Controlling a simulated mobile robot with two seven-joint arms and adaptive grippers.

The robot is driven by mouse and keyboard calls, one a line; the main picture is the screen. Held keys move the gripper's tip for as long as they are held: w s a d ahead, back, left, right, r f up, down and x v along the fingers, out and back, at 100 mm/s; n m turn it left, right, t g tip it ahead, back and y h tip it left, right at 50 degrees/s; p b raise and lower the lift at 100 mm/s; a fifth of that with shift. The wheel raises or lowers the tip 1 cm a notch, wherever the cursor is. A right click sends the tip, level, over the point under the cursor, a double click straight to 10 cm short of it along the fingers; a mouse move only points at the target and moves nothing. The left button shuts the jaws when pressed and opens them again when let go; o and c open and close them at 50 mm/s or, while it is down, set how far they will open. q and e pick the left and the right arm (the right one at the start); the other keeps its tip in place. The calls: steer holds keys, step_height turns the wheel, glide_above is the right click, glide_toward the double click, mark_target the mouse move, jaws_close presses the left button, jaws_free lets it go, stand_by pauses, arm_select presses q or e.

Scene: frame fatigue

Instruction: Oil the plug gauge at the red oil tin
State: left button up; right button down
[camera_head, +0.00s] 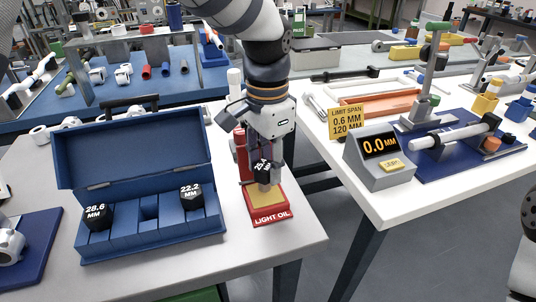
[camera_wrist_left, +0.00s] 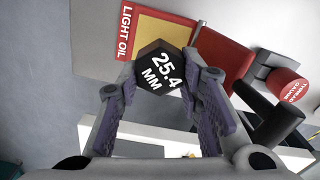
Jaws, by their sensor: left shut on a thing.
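My left gripper (camera_head: 264,158) is shut on the plug gauge (camera_head: 263,170), which has a black hexagonal head marked 25.4 MM. In the left wrist view the gauge head (camera_wrist_left: 160,68) sits between the two fingertips. The red oil tin (camera_head: 271,219), labelled LIGHT OIL, has a yellow top and lies directly below the gauge. In the left wrist view the tin (camera_wrist_left: 125,30) is behind the gauge head. The gauge's lower end is at the yellow top; I cannot tell whether it touches. My right gripper is not in view.
An open blue case (camera_head: 150,248) left of the tin holds gauges marked 28.6 (camera_head: 97,215) and 22.2 (camera_head: 191,196), with an empty slot between. A red upright (camera_head: 240,150) stands behind the tin. A display reading 0.0 MM (camera_head: 379,160) is on the right table, across a gap.

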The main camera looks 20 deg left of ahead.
mark_target(268, 164)
arm_select(q)
steer(key=shift+f, duration=0.5)
stand_by(1.1)
steer(key=shift+f, duration=0.15)
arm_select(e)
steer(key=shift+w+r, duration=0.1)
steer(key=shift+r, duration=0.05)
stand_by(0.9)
